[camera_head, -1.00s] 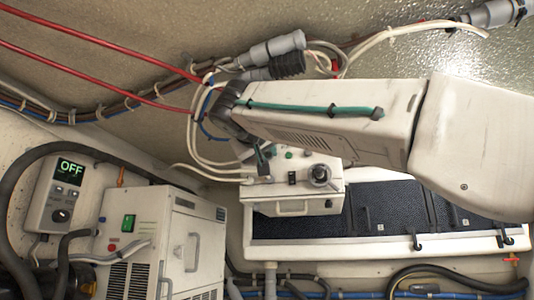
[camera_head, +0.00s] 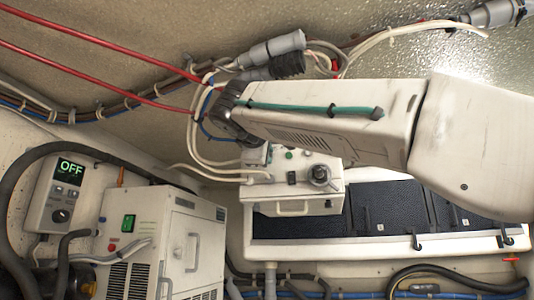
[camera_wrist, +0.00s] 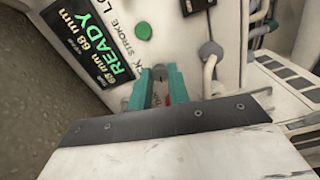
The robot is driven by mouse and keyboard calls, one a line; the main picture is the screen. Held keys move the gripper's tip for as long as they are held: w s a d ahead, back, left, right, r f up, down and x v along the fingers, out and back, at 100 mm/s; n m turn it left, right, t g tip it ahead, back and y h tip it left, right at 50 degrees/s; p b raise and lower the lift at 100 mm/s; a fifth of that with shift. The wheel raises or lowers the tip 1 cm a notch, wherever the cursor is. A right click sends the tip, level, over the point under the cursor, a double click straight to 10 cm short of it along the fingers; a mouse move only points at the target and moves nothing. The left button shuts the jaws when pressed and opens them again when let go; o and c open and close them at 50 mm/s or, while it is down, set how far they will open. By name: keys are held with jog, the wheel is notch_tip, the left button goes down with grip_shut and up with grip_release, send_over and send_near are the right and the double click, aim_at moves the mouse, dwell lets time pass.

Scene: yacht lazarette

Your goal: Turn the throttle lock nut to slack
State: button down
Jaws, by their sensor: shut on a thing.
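My gripper (camera_wrist: 158,84) shows in the wrist view as two teal fingers close together against the face of a white control box (camera_wrist: 105,18). They are shut on a small grey piece, which I take for the throttle lock nut (camera_wrist: 160,72); it is mostly hidden between them. Beside it, a dark display (camera_wrist: 98,45) shows green "READY" and white "68 mm". Lettering by the fingers includes "STROKE". In the head view, my arm covers the gripper and the nut. The control box (camera_head: 290,190) there carries a black round knob (camera_head: 320,175).
A green button (camera_wrist: 143,31) and a dark connector (camera_wrist: 210,50) with a pale cable sit near the fingers. In the head view, a white cabinet (camera_head: 178,235) and an "OFF" panel (camera_head: 62,195) stand left. Cables (camera_head: 195,150) hang close to my wrist.

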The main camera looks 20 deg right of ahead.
jog(key=shift+n, duration=1.1)
jog(key=c, duration=1.3)
grip_release()
jog(key=v, duration=0.8)
jog(key=shift+w, duration=0.1)
